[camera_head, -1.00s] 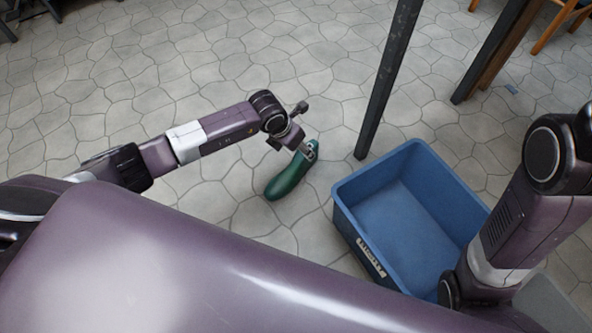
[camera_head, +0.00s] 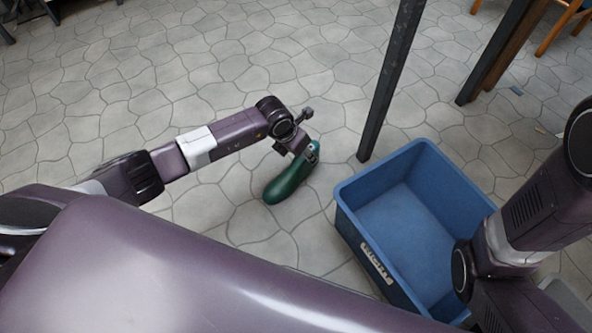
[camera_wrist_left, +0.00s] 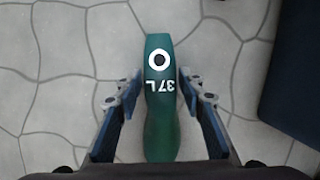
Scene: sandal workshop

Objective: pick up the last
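The last (camera_head: 287,184) is a green, foot-shaped form lying on the stone floor, left of the blue bin. In the left wrist view the last (camera_wrist_left: 160,100) has "37 L" in white and a white ring with a dark centre. My left gripper (camera_head: 314,152) is over the end of the last nearest the bin. In the left wrist view its fingers (camera_wrist_left: 158,84) are open, one on each side of the last, with a narrow gap showing on both sides. My right arm comes in at the right edge, but its gripper is out of view.
A blue bin (camera_head: 348,222) with a white label reading "RIGHT" stands to the right of the last. A dark table leg (camera_head: 388,85) stands behind the bin, with more legs farther right.

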